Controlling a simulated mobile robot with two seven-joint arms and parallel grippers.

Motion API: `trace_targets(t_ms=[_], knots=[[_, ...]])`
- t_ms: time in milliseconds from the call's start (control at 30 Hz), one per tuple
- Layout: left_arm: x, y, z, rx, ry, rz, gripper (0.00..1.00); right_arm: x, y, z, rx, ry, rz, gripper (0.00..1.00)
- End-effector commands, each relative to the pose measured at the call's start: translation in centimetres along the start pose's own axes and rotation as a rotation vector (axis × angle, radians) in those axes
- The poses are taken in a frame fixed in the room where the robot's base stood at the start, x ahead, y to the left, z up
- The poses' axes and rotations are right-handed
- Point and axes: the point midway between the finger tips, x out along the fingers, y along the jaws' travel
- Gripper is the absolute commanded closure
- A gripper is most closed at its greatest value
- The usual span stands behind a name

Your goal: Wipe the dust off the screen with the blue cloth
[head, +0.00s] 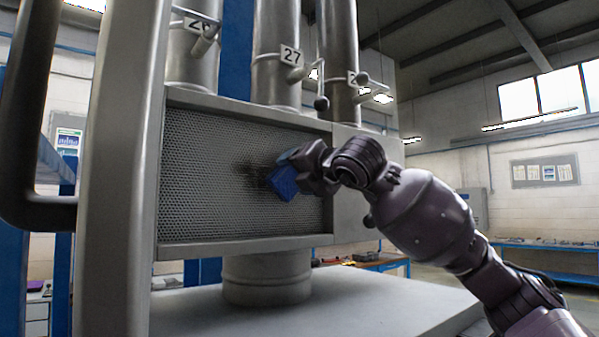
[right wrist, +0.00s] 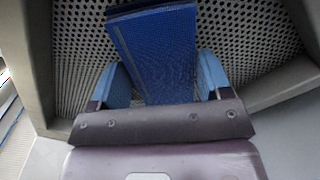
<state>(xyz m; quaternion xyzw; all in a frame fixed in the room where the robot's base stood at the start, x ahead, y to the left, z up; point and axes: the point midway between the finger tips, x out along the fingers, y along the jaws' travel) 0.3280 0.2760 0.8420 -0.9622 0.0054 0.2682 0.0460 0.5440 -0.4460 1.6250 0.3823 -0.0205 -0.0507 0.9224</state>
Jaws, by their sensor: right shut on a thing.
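The screen (head: 210,190) is a grey perforated metal mesh panel in a metal frame. A dark dusty patch (head: 252,176) shows on it, just left of my gripper; part of it may be hidden behind the cloth. My right gripper (head: 290,172) is shut on the blue cloth (head: 283,184), which is a folded blue pad in front of the mesh. In the right wrist view the cloth (right wrist: 158,50) sits between the two blue fingertips, with the mesh (right wrist: 240,40) right behind it. I cannot tell whether the cloth touches the mesh. My left gripper is not in view.
Metal cylinders (head: 276,50) with numbered tags and valve handles stand above the screen. A thick metal post (head: 118,150) rises at the left. A pale platform (head: 380,300) lies below. A blue workbench (head: 545,255) stands at the far right.

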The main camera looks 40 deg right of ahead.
Motion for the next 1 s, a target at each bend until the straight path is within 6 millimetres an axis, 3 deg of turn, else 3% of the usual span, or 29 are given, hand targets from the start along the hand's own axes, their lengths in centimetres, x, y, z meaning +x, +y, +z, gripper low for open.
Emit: trace_targets(t_ms=[367,1000], knots=[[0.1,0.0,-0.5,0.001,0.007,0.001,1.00,0.4,0.1,-0.1,0.000,0.000,0.000,0.48],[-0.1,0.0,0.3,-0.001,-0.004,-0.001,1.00,0.2,2.4,-2.3,0.000,0.000,0.000,0.48]])
